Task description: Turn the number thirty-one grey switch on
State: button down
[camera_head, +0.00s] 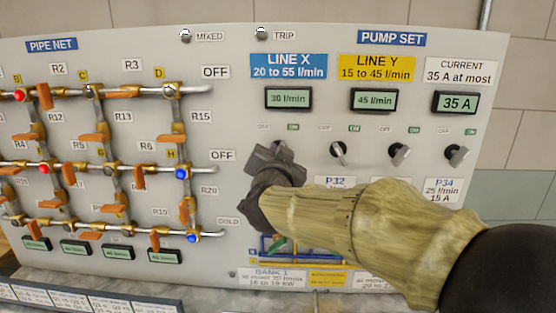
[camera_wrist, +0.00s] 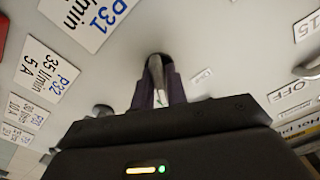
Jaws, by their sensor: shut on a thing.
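The grey switch of pump P31 shows in the wrist view (camera_wrist: 156,72) between the two dark fingers of my gripper (camera_wrist: 158,92), which are shut on it. The P31 label (camera_wrist: 92,18) lies up and left of it there. In the head view my gripper (camera_head: 274,157) is at the leftmost place in the row of pump switches, below the LINE X display (camera_head: 288,98). It hides most of the switch and the P31 label there. A small OFF mark and a green ON mark (camera_head: 293,127) sit above it. The lever's exact angle is hard to tell.
Three more grey switches, the P32 switch (camera_head: 338,152), a third (camera_head: 399,154) and the P34 switch (camera_head: 456,154), stand to the right. Pipes with orange handles (camera_head: 104,138) fill the left of the panel (camera_head: 235,105). My forearm covers the lower right of the panel.

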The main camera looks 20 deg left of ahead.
jog(key=shift+m, duration=0.3)
jog(key=c, duration=1.5)
grip_release()
jog(key=b+v, duration=0.2)
jog(key=v, duration=1.5)
jog(key=shift+s, duration=0.2)
jog(key=shift+f, duration=0.1)
